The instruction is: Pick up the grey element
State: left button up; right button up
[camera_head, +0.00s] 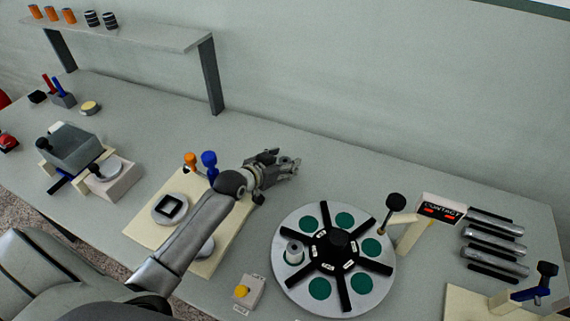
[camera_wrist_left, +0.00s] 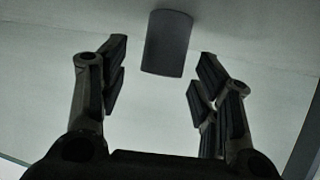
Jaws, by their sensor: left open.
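In the left wrist view, a plain dark grey cylinder (camera_wrist_left: 167,43), the grey element, stands just beyond the fingertips. It sits across the space between the two fingers, with a gap on each side. My left gripper (camera_head: 284,166) is open and empty above the table, behind the round disc; its spread fingers also show in the left wrist view (camera_wrist_left: 163,80). I cannot make out that cylinder for certain in the head view, where the gripper may hide it. My right gripper is not in view.
A round disc (camera_head: 285,218) with black spokes and green circles holds a small grey hollow piece (camera_head: 294,252). A cream board (camera_head: 147,216) with orange and blue knobs lies under my left arm. Metal rods (camera_head: 495,242) lie at right. The table behind the gripper is clear.

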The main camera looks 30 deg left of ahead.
pick_arm(q)
jog(key=shift+x, duration=0.85)
jog(key=c, duration=1.1)
jog(key=shift+a, duration=0.1)
jog(key=shift+r, duration=0.1)
